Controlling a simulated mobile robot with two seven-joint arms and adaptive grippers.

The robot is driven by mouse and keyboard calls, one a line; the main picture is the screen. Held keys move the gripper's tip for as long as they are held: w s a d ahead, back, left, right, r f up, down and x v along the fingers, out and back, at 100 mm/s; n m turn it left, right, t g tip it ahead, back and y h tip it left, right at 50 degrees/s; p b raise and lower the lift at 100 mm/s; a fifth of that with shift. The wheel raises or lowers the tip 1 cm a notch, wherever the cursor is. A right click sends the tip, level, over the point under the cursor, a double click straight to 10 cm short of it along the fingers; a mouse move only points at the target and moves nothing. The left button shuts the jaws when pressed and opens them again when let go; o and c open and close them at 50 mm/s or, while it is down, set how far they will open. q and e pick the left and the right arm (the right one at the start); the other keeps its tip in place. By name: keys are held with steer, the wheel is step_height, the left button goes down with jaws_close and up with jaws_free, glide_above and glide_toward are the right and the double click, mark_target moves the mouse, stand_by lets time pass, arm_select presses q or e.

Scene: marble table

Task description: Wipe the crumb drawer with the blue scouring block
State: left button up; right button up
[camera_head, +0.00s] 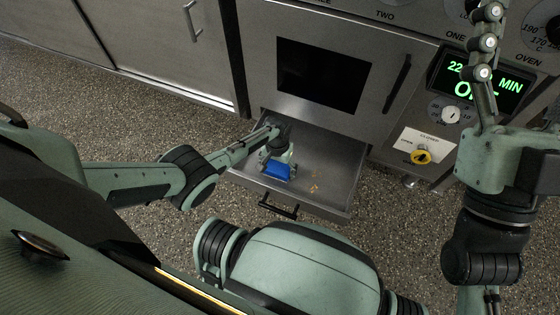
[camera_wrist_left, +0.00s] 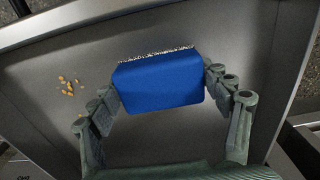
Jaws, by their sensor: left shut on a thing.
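The blue scouring block (camera_head: 278,171) is between the fingers of my left gripper (camera_head: 277,163), which is shut on it, inside the pulled-out crumb drawer (camera_head: 338,190). In the left wrist view the block (camera_wrist_left: 158,84) has a rough grey edge along its far side, and the gripper (camera_wrist_left: 162,98) holds it at both ends. I cannot tell whether the block touches the drawer floor. Orange-yellow crumbs (camera_head: 314,187) lie on the drawer floor to the right of the block; in the left wrist view the crumbs (camera_wrist_left: 69,87) lie to its left.
The oven front (camera_head: 300,110) with a dark window rises behind the drawer. A black drawer handle (camera_head: 278,207) sticks out at the front. Speckled floor (camera_head: 130,130) surrounds the drawer.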

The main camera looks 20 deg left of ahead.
mark_target(269, 187)
arm_select(q)
steer(key=shift+s+p, duration=1)
steer(key=shift+s, duration=0.4)
steer(key=shift+s+f+p, duration=0.15)
steer(key=shift+s+p, duration=0.2)
steer(key=shift+s, duration=0.3)
steer(key=shift+s+p, duration=0.8)
steer(key=shift+s, duration=0.1)
steer(key=shift+s+p, duration=0.45)
steer(key=shift+s, duration=0.3)
steer(key=shift+w, duration=0.1)
step_height(269, 187, up, 4)
steer(key=p, duration=0.3)
steer(key=shift+w+f, duration=0.15)
steer(key=shift+r+p, duration=0.55)
steer(key=shift+r, duration=0.7)
